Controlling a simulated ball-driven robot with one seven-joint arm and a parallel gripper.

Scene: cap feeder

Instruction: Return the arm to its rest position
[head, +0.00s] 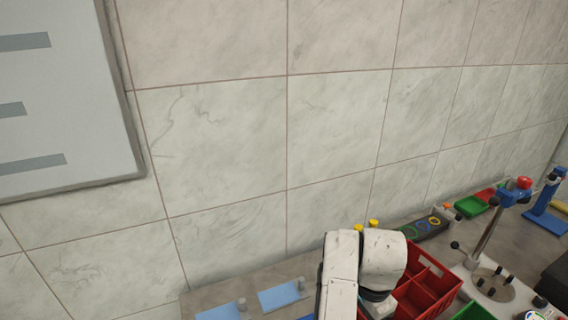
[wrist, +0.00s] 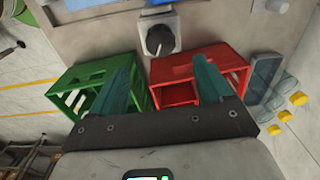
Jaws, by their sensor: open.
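My gripper shows in the wrist view (wrist: 160,85) with its two teal fingers spread apart and nothing between them. Beyond the fingers are a green crate (wrist: 63,84) on the left and a red crate (wrist: 228,58) on the right, both partly covered by the fingers. In the head view my white arm (head: 341,270) is folded low at the bottom edge, in front of a red divided crate (head: 425,268). The gripper itself is out of the head view.
In the head view a bench runs along the tiled wall, with blue mats (head: 284,295), a green tray (head: 471,206) and a blue-topped stand (head: 490,235). A black knob (wrist: 160,41) and several yellow caps (wrist: 286,116) show in the wrist view.

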